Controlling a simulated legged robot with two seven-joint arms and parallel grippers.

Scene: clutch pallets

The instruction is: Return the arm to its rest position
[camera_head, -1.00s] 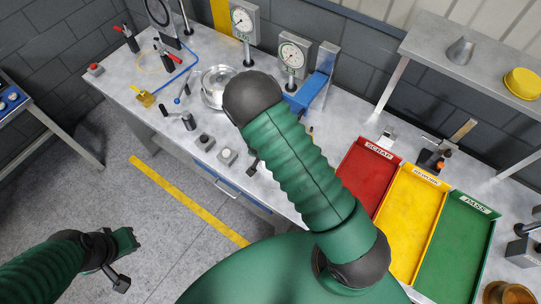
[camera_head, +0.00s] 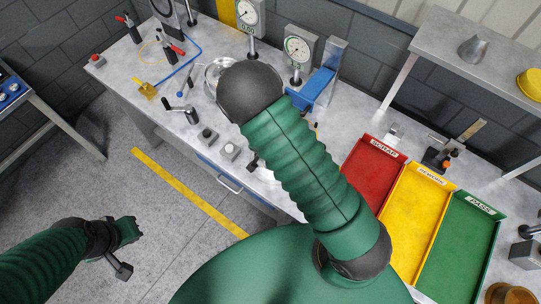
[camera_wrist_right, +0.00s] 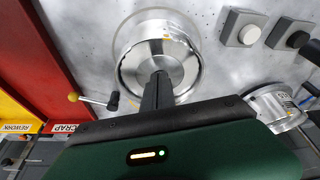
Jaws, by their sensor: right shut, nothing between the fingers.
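My right gripper (camera_wrist_right: 158,88) shows in the right wrist view, its dark fingers together and empty. The fingertips overlap the near part of a round metal piece (camera_wrist_right: 140,68) on the bench; I cannot tell whether they touch it. In the head view my green right arm crosses the middle, and its gripper is hidden behind the arm. My left gripper (camera_head: 128,230) hangs over the floor at the lower left of the head view, clear of the bench. Its fingers are too small to judge.
Red (camera_head: 367,183), yellow (camera_head: 412,225) and green (camera_head: 460,250) trays lie empty at the bench's right. Dial gauges (camera_head: 297,50) stand at the back. A second metal cylinder (camera_wrist_right: 278,108) and push buttons (camera_wrist_right: 240,28) are near the right gripper. Floor is open at left.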

